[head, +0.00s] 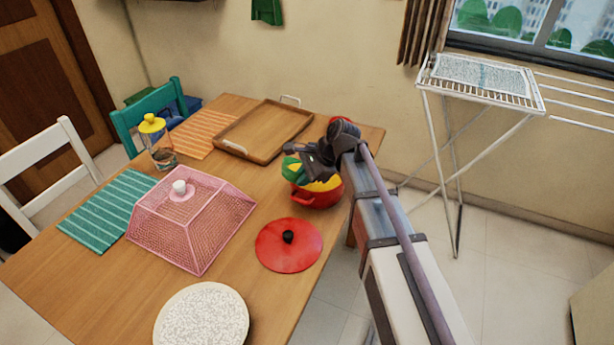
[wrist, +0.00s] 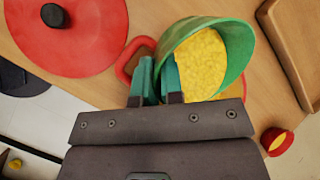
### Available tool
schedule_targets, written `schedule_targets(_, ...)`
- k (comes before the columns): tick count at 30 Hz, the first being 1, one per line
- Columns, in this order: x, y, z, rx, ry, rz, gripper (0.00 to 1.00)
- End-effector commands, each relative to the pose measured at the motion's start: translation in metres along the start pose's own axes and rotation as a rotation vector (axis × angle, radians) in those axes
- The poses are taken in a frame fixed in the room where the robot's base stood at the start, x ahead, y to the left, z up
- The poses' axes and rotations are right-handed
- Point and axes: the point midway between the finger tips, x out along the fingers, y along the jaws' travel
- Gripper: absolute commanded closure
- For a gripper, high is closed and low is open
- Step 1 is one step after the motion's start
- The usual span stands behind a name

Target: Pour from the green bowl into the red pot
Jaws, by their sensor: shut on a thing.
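The green bowl (wrist: 236,45) holds yellow contents (wrist: 205,62) in the wrist view. My gripper (wrist: 159,78) is shut on its rim. In the head view the bowl (head: 291,168) is partly hidden behind my gripper (head: 308,160), over the left side of the red pot (head: 316,200). The bowl looks tilted; I cannot tell the exact angle. The pot stands on the table, and yellow shows at its opening; I cannot tell whether this is its inside or contents. In the wrist view the bowl hides most of the pot, leaving a red handle (wrist: 129,62) visible.
A red lid (head: 276,250) lies in front of the pot. A pink mesh cover (head: 190,228), a wooden tray (head: 232,149), a yellow-topped jar (head: 160,145) and a speckled round mat (head: 203,318) are on the table. A small red item (wrist: 277,142) is near the pot.

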Motion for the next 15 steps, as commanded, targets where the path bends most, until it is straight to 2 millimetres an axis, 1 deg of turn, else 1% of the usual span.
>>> schedule_targets(6, 0.0004, 0.0, -0.0007, 0.004, -0.01, 0.0, 1.0)
schedule_targets(15, -0.001, -0.0005, -0.0016, 0.035, -0.104, -0.001, 1.0)
